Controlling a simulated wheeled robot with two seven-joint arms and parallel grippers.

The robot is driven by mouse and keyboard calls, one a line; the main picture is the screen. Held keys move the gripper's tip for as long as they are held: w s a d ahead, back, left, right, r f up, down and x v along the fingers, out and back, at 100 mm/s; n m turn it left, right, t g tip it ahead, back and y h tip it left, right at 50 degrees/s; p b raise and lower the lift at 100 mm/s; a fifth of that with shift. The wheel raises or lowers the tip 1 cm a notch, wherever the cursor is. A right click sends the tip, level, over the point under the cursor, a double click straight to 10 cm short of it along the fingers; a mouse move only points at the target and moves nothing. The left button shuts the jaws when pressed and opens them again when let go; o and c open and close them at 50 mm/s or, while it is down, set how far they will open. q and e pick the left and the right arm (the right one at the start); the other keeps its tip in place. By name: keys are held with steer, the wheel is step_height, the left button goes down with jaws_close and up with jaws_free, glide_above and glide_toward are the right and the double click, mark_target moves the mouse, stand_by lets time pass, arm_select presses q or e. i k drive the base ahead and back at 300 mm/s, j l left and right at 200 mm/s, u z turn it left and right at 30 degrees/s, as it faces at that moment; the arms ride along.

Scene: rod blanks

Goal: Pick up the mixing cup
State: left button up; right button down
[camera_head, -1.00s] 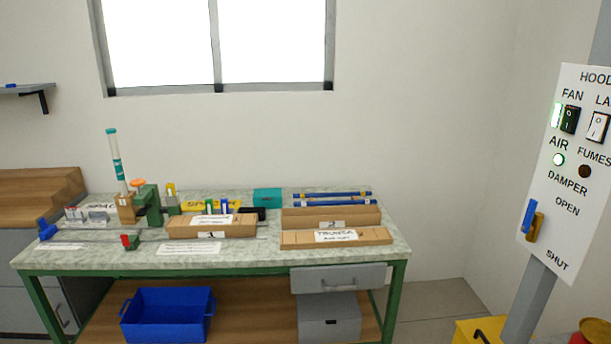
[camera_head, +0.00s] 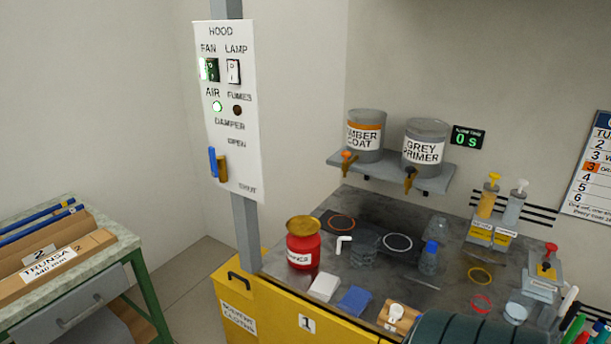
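Several small vessels stand on the dark bench top (camera_head: 340,275), and I cannot tell for sure which is the mixing cup. Clear, see-through cups (camera_head: 364,247) stand left of a white ring mark. Another clear vessel (camera_head: 437,226) stands farther back, beside the pump bottles. A small whitish cup (camera_head: 515,312) is at the right front, near a red ring mark. Neither of my grippers shows in this view.
A red can (camera_head: 303,243) stands at the bench's left edge, near a white block (camera_head: 324,287) and a blue pad (camera_head: 354,300). A shelf (camera_head: 400,172) holds the amber coat (camera_head: 365,136) and grey primer (camera_head: 425,146) tins. A post with a switch panel (camera_head: 228,110) rises at left.

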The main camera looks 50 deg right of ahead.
mark_target(480, 306)
steer(key=j+z, duration=0.1)
steer(key=z, duration=2.75)
